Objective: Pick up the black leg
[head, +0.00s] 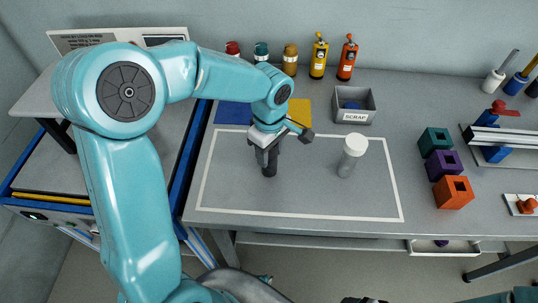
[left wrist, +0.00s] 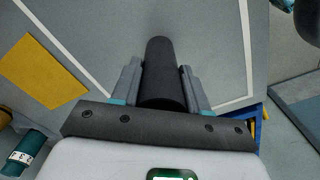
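The black leg (head: 269,169) is a dark cylinder upright in the white-outlined area of the grey bench. My left gripper (head: 267,152) points down over it, with its fingers around the upper part. In the left wrist view the black leg (left wrist: 160,70) lies between the two grey fingers of my left gripper (left wrist: 160,82), which press close along both its sides. Whether its lower end touches the bench is hard to tell.
A pale cylinder with a white top (head: 350,155) stands to the right. A grey SCRAP bin (head: 353,104) is behind it. Blue and yellow mats (head: 299,111) lie behind the gripper. Several bottles (head: 319,57) line the back. Teal, purple and orange blocks (head: 453,192) stand at right.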

